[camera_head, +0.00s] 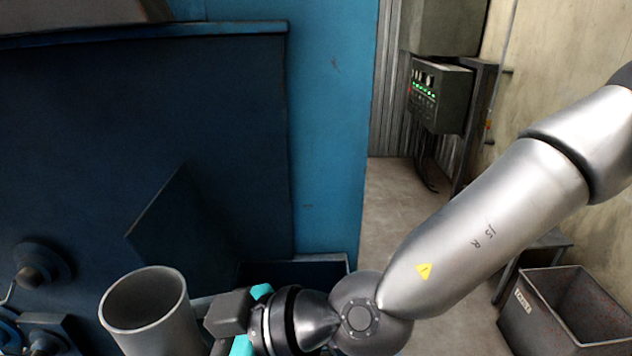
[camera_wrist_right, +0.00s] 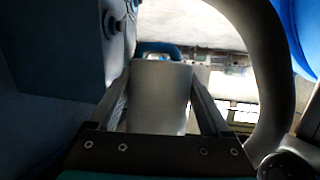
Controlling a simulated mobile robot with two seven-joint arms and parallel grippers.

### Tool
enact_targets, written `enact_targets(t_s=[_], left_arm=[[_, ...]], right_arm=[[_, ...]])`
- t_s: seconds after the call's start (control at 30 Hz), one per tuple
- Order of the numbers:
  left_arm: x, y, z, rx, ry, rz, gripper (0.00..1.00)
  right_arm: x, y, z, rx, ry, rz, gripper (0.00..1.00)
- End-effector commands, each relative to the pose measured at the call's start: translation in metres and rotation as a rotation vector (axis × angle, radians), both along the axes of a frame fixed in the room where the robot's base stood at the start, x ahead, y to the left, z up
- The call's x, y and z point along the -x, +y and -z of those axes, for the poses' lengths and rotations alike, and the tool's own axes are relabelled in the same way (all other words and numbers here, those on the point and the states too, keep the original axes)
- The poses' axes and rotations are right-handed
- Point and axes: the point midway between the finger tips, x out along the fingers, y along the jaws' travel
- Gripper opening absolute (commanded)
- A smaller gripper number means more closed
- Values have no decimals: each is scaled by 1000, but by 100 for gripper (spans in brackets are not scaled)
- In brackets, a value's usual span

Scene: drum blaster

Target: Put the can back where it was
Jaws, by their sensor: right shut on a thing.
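The can (camera_head: 165,325) is a plain grey, open-topped cylinder at the lower left of the head view, upright or nearly so. Its lower part is cut off by the frame. My right gripper (camera_head: 200,306) comes in from the right and is shut on its side. In the right wrist view the can (camera_wrist_right: 160,97) fills the space between the two fingers of the right gripper (camera_wrist_right: 162,82). I cannot tell from these views whether a surface supports the can. My left gripper is not in view.
A large blue machine (camera_head: 325,140) with a dark front panel (camera_head: 150,110) stands behind the can. A dark blue open tray (camera_head: 310,272) lies behind my right wrist. A grey bin (camera_head: 560,320) stands on the floor at right. A control box (camera_head: 440,95) hangs farther back.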

Motion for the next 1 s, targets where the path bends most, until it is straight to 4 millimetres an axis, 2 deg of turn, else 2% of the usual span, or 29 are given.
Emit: enact_targets(t_s=[0.1,0.57,1.0], left_arm=[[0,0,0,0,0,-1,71],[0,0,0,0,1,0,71],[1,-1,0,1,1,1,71]], right_arm=[[-16,-4,-15,-4,0,64,16],[-67,-25,-54,-7,5,295,16],[-129,-73,-91,-2,9,620,16]])
